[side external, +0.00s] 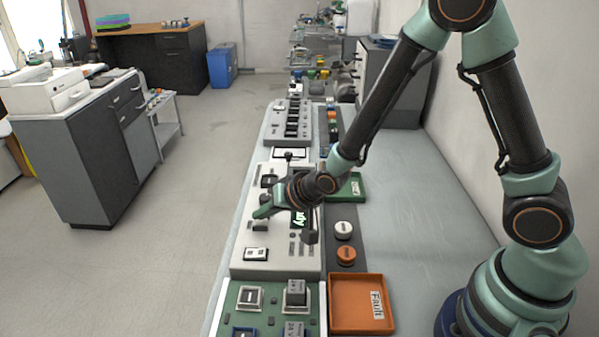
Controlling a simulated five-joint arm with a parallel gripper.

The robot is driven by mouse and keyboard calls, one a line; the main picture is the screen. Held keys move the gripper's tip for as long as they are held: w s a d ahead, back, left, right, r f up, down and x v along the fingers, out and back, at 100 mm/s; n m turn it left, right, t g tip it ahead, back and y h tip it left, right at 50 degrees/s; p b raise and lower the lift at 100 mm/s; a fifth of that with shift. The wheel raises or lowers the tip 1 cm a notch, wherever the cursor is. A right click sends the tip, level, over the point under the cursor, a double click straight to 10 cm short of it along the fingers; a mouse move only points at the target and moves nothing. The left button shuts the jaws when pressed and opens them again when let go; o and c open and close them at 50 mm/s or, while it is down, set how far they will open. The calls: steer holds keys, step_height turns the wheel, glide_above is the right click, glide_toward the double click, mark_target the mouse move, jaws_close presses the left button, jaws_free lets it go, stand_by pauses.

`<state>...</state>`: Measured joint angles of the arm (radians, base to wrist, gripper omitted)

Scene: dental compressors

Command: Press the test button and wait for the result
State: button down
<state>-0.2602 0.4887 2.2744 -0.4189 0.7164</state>
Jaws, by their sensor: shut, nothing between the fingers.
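A pale grey test panel (280,263) lies on the long bench. Its dark display (299,219) shows part of a lit word ending in "dy". My gripper (261,212) is shut and empty, with its green fingers over the panel to the left of the display. I cannot tell whether the fingertips touch the panel. A white round button (343,228) and an orange round button (346,254) sit on a dark strip right of the panel. The test button cannot be singled out. My gripper and wrist hide part of the panel.
An orange tray (335,323) marked "Fault" is at the front right, and a green tray (358,190) is partly behind my arm. A green board (262,318) with block modules (296,292) is at the front. The bench's right side (410,215) is clear.

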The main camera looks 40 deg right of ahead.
mark_target(265, 224)
steer(key=shift+f, duration=0.5)
stand_by(0.9)
steer(key=shift+r, duration=0.9)
steer(key=shift+r, duration=2.55)
